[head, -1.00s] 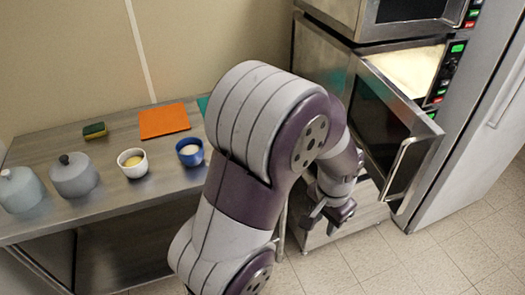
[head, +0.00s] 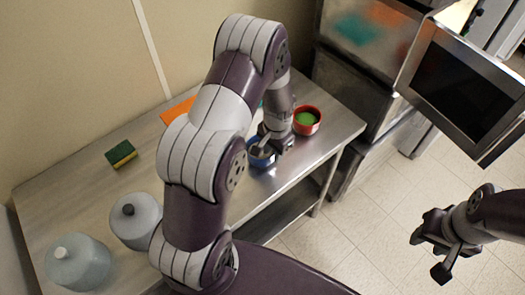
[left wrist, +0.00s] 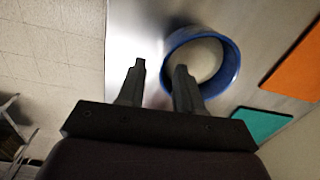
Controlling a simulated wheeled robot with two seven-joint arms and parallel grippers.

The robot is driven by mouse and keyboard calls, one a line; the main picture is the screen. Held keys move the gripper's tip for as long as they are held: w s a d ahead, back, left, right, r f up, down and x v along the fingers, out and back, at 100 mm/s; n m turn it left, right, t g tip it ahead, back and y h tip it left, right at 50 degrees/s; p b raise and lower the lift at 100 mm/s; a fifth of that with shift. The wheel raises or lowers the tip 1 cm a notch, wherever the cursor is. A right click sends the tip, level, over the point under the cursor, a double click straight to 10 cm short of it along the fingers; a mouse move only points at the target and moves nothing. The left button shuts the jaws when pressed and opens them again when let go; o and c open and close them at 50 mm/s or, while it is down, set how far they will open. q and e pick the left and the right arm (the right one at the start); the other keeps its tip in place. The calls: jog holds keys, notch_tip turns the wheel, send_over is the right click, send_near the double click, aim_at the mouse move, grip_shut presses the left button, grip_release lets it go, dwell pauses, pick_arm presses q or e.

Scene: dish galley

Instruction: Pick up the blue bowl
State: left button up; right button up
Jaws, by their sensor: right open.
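The blue bowl (head: 261,162) stands on the steel counter, partly hidden by my left gripper (head: 268,143) in the head view. In the left wrist view the blue bowl (left wrist: 232,75) has pale contents. My left gripper (left wrist: 160,72) is open there, its fingers apart. One fingertip overlaps the bowl's rim and the other is outside the bowl, with the near rim between them in the picture. I cannot tell whether they touch it. My right gripper (head: 437,248) is open and empty over the floor at the right.
A red bowl (head: 307,121) with green contents stands close by, right of the blue bowl. Two lidded grey pots (head: 136,222), a sponge (head: 121,154) and an orange mat (head: 178,109) are on the counter (head: 70,190). A teal mat (left wrist: 262,124) lies near. An open appliance door (head: 462,88) juts out at right.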

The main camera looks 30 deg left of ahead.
pick_arm(q)
jog(key=shift+s+d+r, duration=0.1)
jog(key=shift+d, duration=0.2)
jog(key=shift+s, duration=0.1)
jog(key=shift+c, duration=0.6)
jog(key=shift+a, duration=0.3)
grip_shut()
jog(key=shift+a, duration=0.3)
jog(key=shift+d, duration=0.1)
